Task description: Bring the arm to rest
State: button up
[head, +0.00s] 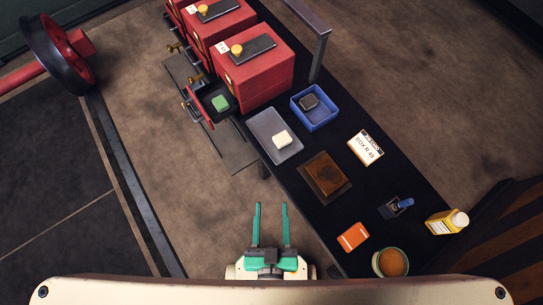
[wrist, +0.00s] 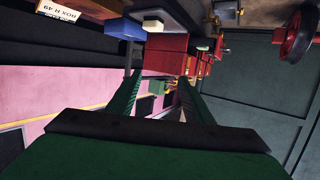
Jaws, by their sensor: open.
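My gripper (head: 271,222) is open, with its two green fingers apart and nothing between them. In the head view it is at the bottom middle, over the floor just left of the black bench (head: 319,225). In the wrist view my gripper (wrist: 155,95) points toward the red boxes, and its fingers frame them from a distance. It touches none of the things on the bench.
Red boxes (head: 262,75) stand at the bench's far end; one has an open drawer holding a green block (head: 220,103). A grey tray (head: 262,128), blue bin (head: 328,117), brown block (head: 325,174), orange item (head: 353,237) and yellow bottle (head: 447,222) are on the bench.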

jog(key=shift+s+r, duration=0.8)
jog(key=shift+r, duration=0.3)
jog(key=shift+c, duration=0.4)
